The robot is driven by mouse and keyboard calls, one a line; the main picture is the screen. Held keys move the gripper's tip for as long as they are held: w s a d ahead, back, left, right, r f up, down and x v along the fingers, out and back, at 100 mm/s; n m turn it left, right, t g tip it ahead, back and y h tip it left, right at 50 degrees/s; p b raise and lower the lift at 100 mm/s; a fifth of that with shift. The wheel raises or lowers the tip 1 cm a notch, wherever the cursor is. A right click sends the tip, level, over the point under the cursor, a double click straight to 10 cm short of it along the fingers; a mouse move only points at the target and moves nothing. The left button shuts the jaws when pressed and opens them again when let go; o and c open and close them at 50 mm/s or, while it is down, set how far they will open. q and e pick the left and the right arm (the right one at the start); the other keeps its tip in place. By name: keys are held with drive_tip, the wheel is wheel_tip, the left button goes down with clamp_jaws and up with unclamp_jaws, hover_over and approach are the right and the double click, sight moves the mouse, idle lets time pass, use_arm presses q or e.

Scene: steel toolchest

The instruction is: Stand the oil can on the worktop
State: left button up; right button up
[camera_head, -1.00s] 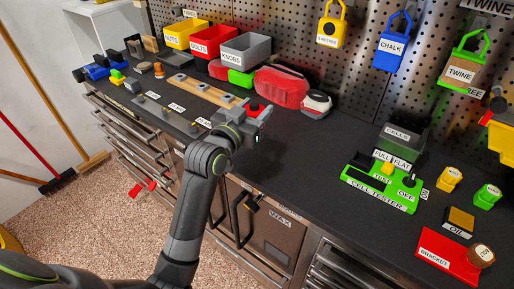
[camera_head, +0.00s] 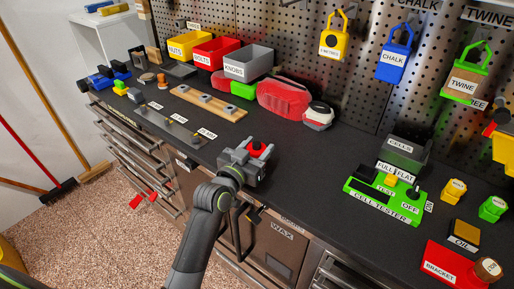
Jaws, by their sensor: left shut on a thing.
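My left gripper (camera_head: 250,158) is shut on a small red thing with a dark middle (camera_head: 257,147). It is over the front part of the dark worktop (camera_head: 310,180), near the front edge. The jaws hide most of the red thing, so I cannot tell whether it is the oil can, or whether it touches the worktop. A small dark block with a yellow-brown top, labelled OIL (camera_head: 466,232), is on the worktop at the right. My right gripper is not in view.
A green cell tester (camera_head: 385,205) and a red BRACKET block (camera_head: 448,266) are to the right. A wooden strip (camera_head: 208,102), labelled bins (camera_head: 249,63) and a red pouch (camera_head: 284,99) are behind to the left. The worktop between gripper and tester is clear.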

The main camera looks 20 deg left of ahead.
use_arm(q)
drive_tip(key=o, duration=1)
drive_tip(key=shift+o, duration=0.2)
drive_tip(key=shift+s+r, duration=0.1)
